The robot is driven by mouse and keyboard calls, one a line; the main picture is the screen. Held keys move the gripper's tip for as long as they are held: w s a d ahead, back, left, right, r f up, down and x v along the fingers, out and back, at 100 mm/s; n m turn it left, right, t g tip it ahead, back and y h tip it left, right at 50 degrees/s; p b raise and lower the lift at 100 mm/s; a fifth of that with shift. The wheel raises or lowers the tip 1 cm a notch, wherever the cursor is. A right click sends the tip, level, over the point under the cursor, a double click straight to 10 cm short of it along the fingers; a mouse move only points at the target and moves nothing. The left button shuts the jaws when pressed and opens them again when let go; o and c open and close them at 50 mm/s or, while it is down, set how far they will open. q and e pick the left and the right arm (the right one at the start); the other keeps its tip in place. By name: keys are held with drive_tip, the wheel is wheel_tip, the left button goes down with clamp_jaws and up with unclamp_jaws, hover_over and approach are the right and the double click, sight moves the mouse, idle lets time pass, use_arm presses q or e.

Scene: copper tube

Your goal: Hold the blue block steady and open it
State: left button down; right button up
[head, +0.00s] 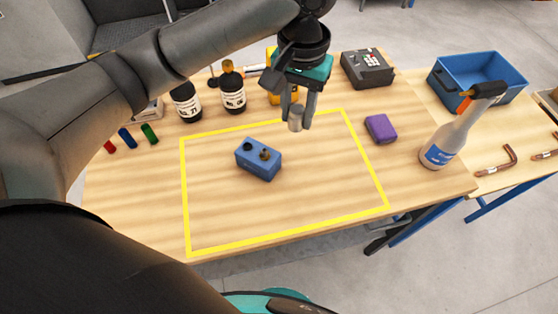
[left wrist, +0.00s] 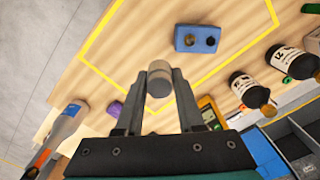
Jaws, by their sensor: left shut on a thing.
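The blue block (head: 258,160) lies on the wooden table inside the yellow outline, left of its middle. Its top has a dark round spot and a brass-coloured round fitting (head: 265,154); both also show on the block in the left wrist view (left wrist: 197,39). My left gripper (head: 301,118) is shut on a small silver-grey cylinder (head: 295,119), which also shows between the fingers in the left wrist view (left wrist: 159,84). It holds the cylinder above the table, right of and behind the block, apart from it. My right gripper is not in view.
A purple block (head: 381,129) and a spray bottle (head: 449,141) stand to the right. Dark bottles (head: 232,90) and small coloured cylinders (head: 149,133) line the back left. The outline's front area is clear.

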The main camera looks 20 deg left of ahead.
sight(292, 177)
use_arm(q)
wheel_tip(292, 177, down, 20)
drive_tip(key=b, duration=0.4)
drive_tip(key=shift+f+b, duration=0.1)
drive_tip(key=shift+b, duration=0.25)
drive_tip(key=c, duration=0.8)
unclamp_jaws()
wheel_tip(292, 177, up, 12)
drive_tip(key=p, duration=0.3)
drive_tip(key=shift+s, duration=0.15)
